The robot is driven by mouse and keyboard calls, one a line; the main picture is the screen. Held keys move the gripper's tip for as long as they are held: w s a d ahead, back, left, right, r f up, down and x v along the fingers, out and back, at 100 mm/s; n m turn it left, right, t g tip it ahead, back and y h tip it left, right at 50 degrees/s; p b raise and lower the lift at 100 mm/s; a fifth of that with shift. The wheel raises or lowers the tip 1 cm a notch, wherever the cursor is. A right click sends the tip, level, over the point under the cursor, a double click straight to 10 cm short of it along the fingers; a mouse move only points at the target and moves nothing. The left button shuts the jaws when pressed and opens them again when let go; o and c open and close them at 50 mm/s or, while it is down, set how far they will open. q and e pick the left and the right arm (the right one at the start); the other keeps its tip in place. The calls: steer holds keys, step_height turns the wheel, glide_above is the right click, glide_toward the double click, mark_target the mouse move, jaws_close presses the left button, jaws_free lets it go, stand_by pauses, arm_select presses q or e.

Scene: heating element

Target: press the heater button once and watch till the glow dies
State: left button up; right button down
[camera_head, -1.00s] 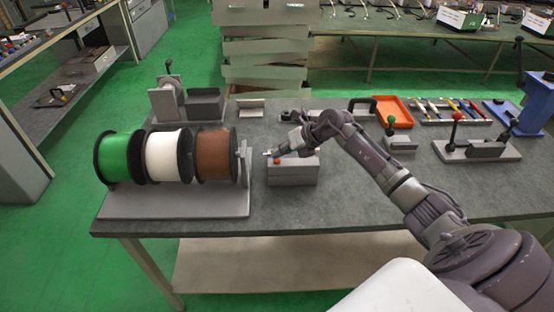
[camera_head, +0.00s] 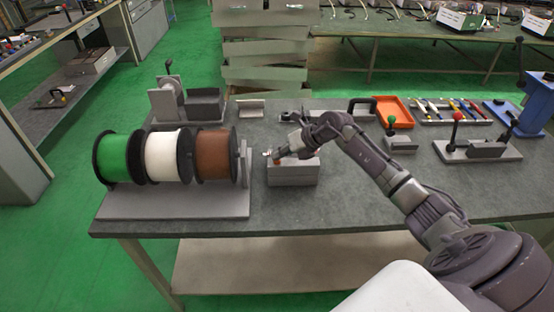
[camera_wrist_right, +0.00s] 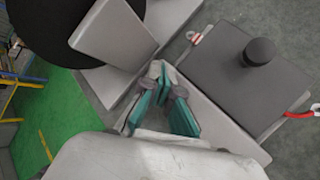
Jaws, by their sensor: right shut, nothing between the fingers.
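A grey box (camera_head: 292,175) sits near the front of the workbench, with a small orange part (camera_head: 277,161) at its top left. Whether the fingers touch the box or a button is unclear. I cannot make out a clear glow. My left gripper is not in view.
Green, white and brown spools (camera_head: 168,157) stand close to the gripper's left. A reddish wire (camera_wrist_right: 300,113) shows beside the box.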

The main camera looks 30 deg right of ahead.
steer(key=shift+r+p, duration=0.7)
steer(key=shift+r, duration=0.15)
steer(key=shift+r+p, duration=1.85)
steer(key=shift+r, duration=0.7)
steer(key=shift+f, duration=0.1)
